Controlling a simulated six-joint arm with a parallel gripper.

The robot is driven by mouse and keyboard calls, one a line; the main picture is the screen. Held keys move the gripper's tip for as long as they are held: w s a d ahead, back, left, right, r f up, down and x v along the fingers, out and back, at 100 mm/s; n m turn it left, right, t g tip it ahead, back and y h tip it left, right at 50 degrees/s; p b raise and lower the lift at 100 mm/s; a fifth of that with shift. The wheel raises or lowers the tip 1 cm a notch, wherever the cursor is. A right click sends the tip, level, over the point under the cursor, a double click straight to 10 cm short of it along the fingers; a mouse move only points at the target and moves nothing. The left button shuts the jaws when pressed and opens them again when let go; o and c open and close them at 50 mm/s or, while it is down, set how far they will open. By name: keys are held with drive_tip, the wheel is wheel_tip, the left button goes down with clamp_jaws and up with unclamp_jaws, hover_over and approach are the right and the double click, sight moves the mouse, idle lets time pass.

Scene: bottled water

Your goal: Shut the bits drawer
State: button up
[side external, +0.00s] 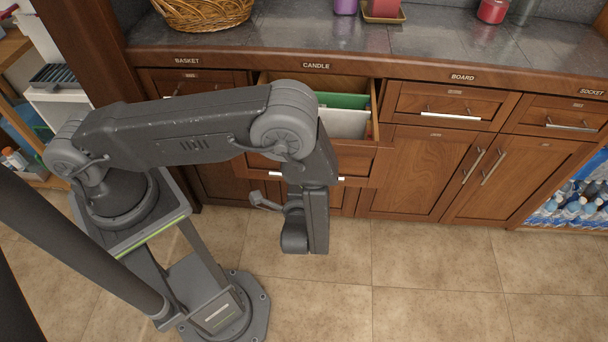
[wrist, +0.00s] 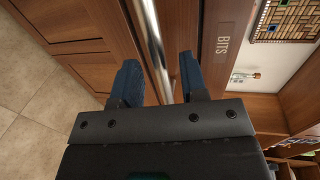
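The bits drawer shows in the wrist view by its wooden front (wrist: 218,75), marked BITS. Its metal bar handle (wrist: 151,38) runs between the two blue fingers of my gripper (wrist: 160,80). The fingers are apart, one on each side of the bar, with a visible gap at each side. In the side external view one drawer (side external: 360,162) below the CANDLE label is pulled out; it appears to be this one. Its own label does not show there. My arm hides part of its front, and my gripper's fingers are hard to make out in that view.
The open drawer holds a green item (side external: 343,100) and a white item (side external: 343,123). A closed drawer (side external: 450,105) below the BOARD label lies to the right. A wicker basket (side external: 203,14) stands on the worktop (side external: 420,38). The tiled floor (side external: 440,265) in front is clear.

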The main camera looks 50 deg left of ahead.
drive_tip(key=shift+x, duration=1)
clamp_jaws()
